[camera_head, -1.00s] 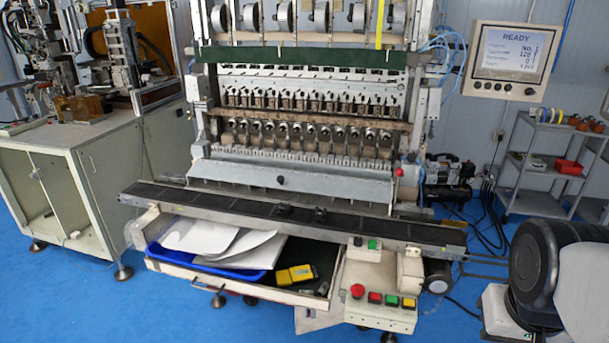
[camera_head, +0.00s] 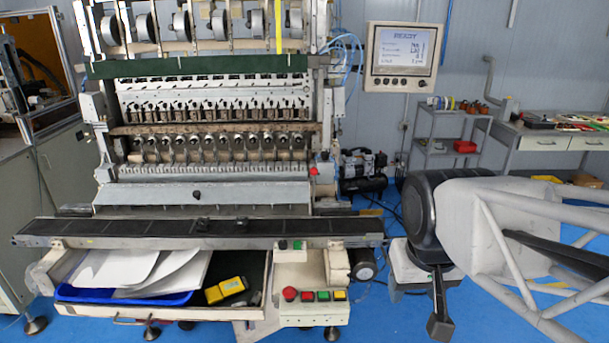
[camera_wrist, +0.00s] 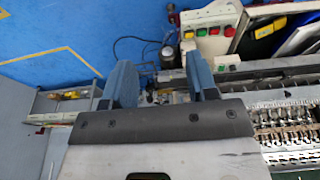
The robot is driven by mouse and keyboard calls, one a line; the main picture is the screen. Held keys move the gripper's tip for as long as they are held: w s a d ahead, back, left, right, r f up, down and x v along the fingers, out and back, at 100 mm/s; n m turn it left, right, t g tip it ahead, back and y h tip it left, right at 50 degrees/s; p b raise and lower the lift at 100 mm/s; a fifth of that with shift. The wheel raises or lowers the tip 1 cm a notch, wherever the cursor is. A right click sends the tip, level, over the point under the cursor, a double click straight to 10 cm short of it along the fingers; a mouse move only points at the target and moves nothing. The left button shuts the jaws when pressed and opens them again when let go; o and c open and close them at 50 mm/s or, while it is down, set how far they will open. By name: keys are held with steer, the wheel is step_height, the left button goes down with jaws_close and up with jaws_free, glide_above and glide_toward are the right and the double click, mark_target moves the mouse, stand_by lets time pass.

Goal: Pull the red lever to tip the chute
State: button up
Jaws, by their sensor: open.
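A small red knob (camera_head: 314,171), which looks like the end of the red lever, stands at the right end of the coil winder in the head view. Its shaft is too small to make out. The grey sloped chute panel (camera_head: 240,193) spans the machine's front, with a black knob on it. In the wrist view my gripper (camera_wrist: 162,80) is open and empty, its two blue fingers apart, over the floor and the machine's side. The fingers are apart from the winder. I cannot make out the red knob in the wrist view.
A dark conveyor (camera_head: 120,230) runs below the chute. A button box (camera_head: 315,312) and an open drawer (camera_head: 140,312) stick out beneath it. A compressor (camera_head: 362,172) stands behind right. A grey shelf (camera_head: 440,140) is at the back.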

steer(key=w+a+r, duration=0.1)
steer(key=w+r, duration=0.1)
steer(key=w, duration=0.5)
steer(key=w+a+r, duration=0.1)
steer(key=w+r, duration=0.2)
steer(key=w, duration=0.4)
steer(key=n+g+h, duration=0.2)
glide_above(314, 170)
steer(key=f, duration=0.5)
steer(key=shift+a+f, duration=0.1)
steer(key=shift+a, duration=0.25)
steer(key=shift+w+a+f, duration=0.15)
steer(key=shift+w+a, duration=0.05)
steer(key=shift+w, duration=0.2)
steer(key=shift+w+d+f, duration=0.1)
steer(key=shift+d+f, duration=0.15)
steer(key=shift+f, duration=1)
steer(key=shift+s+d+f, duration=0.1)
steer(key=shift+d+f, duration=0.2)
steer(key=shift+f, duration=1)
steer(key=shift+w+d+f, duration=0.1)
steer(key=shift+d+f, duration=0.15)
steer(key=shift+f, duration=1)
jaws_close()
